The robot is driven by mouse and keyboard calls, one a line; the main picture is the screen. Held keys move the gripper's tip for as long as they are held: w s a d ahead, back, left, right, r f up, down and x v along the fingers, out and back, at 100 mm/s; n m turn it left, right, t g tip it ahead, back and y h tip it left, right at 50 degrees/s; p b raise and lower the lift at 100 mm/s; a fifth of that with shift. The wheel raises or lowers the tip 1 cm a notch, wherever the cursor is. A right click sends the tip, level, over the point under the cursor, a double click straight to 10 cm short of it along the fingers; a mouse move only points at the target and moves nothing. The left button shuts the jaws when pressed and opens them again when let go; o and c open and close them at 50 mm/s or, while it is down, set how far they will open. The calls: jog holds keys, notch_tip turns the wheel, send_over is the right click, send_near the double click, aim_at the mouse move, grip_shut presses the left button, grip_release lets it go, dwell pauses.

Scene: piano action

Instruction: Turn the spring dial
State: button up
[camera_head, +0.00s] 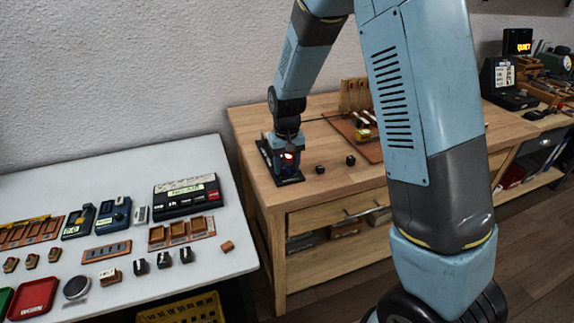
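My arm reaches over from the right, and my gripper (287,145) points down at the near left corner of the wooden bench. Directly below it stands a small dark device (284,178) on a black base, with a red glow between them. The gripper covers most of this device, so I cannot tell whether it carries the spring dial. The fingers are too small and hidden to show whether they are open or touching anything. No dial is clearly readable elsewhere.
The wooden bench (300,198) also bears two small black knobs and a wooden piano action model (355,105).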

aim_at(287, 167)
jog(key=shift+o, duration=0.5)
jog(key=shift+r, duration=0.1)
notch_tip(287, 167, up, 14)
jog(key=shift+f, duration=0.2)
dwell(0.7)
